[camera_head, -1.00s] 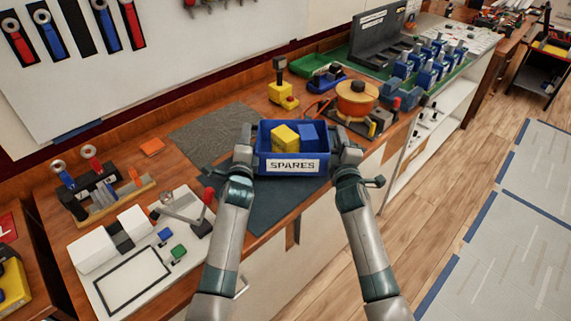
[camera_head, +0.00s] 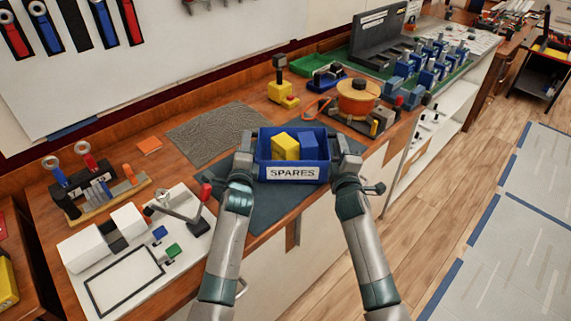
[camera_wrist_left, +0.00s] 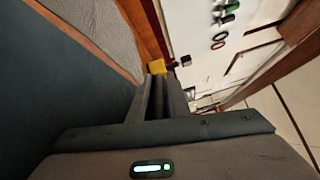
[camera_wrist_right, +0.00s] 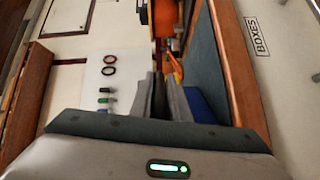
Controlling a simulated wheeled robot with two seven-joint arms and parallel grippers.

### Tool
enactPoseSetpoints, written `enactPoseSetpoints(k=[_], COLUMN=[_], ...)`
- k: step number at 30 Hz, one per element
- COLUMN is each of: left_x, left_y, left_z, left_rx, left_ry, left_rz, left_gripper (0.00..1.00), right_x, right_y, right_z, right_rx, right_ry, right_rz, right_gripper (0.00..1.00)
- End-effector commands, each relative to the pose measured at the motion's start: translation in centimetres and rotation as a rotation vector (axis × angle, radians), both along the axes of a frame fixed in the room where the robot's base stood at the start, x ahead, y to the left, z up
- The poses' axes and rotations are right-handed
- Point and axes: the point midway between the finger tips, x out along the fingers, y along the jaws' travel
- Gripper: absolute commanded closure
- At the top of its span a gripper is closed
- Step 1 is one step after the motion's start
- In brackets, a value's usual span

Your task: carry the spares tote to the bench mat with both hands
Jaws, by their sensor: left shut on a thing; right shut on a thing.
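The blue spares tote (camera_head: 268,156), labelled SPARES, holds a yellow block (camera_head: 286,147) and a blue block (camera_head: 309,149). My left gripper (camera_head: 244,158) is shut on its left side and my right gripper (camera_head: 346,158) is shut on its right side. The tote looks level, over a dark blue-grey mat (camera_head: 262,212) on the bench. I cannot tell whether it touches that mat. A grey textured mat (camera_head: 212,134) lies behind and left of it. The left gripper's fingers (camera_wrist_left: 158,92) and the right gripper's fingers (camera_wrist_right: 158,92) show in the wrist views.
A yellow box with a black lever (camera_head: 281,90) and an orange round device (camera_head: 357,98) stand behind the tote. A white panel with a red-handled lever (camera_head: 185,207) stands left of my left arm. The bench's front edge runs beneath my arms.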

Motion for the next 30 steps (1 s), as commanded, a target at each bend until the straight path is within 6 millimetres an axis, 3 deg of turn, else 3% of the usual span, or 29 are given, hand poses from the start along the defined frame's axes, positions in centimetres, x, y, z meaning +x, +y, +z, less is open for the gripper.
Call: enactPoseSetpoints(k=[1,3,17,23,30], left_x=[0.0,0.0,0.0,0.0,0.0], left_y=[0.0,0.0,0.0,0.0,0.1], left_z=[-0.3,-0.1,0.5,2.8,6.8], left_rx=[0.003,0.003,0.002,0.002,0.003], left_ry=[0.0,0.0,-0.002,-0.005,-0.007], left_rz=[0.0,-0.001,0.0,-0.001,0.0], left_gripper=[0.82,0.65,0.65,0.65,0.65], right_x=[0.0,0.0,0.0,0.0,0.0], right_y=[0.0,0.0,0.0,0.0,0.0], right_z=[-0.2,0.0,-0.1,-0.1,-0.1], right_rx=[0.003,0.003,0.001,0.0,0.0], right_ry=[-0.001,-0.001,0.0,0.0,0.0], right_rz=[0.0,0.0,0.0,0.0,0.0], right_gripper=[0.82,0.66,0.66,0.66,0.66])
